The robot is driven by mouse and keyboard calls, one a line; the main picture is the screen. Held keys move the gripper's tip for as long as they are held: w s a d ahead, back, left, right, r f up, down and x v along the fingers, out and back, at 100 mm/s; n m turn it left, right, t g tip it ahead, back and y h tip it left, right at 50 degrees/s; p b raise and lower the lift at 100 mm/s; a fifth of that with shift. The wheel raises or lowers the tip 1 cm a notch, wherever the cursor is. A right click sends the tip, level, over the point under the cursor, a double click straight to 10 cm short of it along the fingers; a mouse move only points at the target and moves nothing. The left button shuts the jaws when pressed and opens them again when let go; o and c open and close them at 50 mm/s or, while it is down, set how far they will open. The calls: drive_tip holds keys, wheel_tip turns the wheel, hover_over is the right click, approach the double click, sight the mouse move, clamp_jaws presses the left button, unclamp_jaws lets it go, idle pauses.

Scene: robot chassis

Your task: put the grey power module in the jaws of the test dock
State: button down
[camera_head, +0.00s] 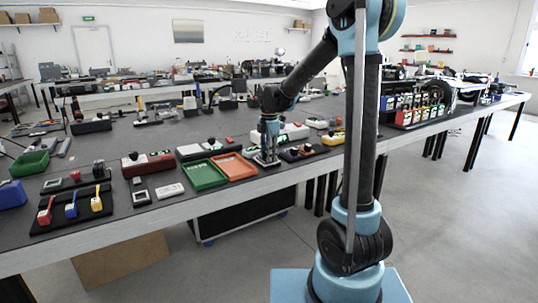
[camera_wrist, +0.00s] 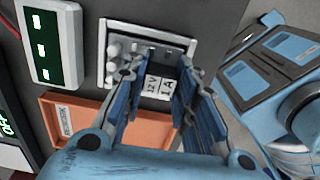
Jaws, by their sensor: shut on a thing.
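My gripper (camera_wrist: 156,70) reaches down in the wrist view, with blue-padded fingers on both sides of the grey power module (camera_wrist: 158,86), which carries white labels reading 12V and 1A. The fingers are shut on it and hide much of its sides. The module is in front of a silver-framed plate (camera_wrist: 187,41) with pale pegs; I cannot tell whether it touches the plate. In the head view my gripper (camera_head: 267,150) is low at the bench's front edge, right of the orange tray. I cannot make out for certain which device is the test dock.
The orange tray (camera_head: 235,167) and green tray (camera_head: 204,175) lie left of my gripper. A white unit with green displays (camera_wrist: 48,45) stands close by in the wrist view. A dark device (camera_head: 303,152) sits to the right. Many small devices crowd the bench (camera_head: 120,217).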

drive_tip(key=shift+f, duration=0.15)
drive_tip(key=c, duration=1.2)
unclamp_jaws()
wheel_tip(320, 180, up, 12)
drive_tip(key=shift+f, duration=0.1)
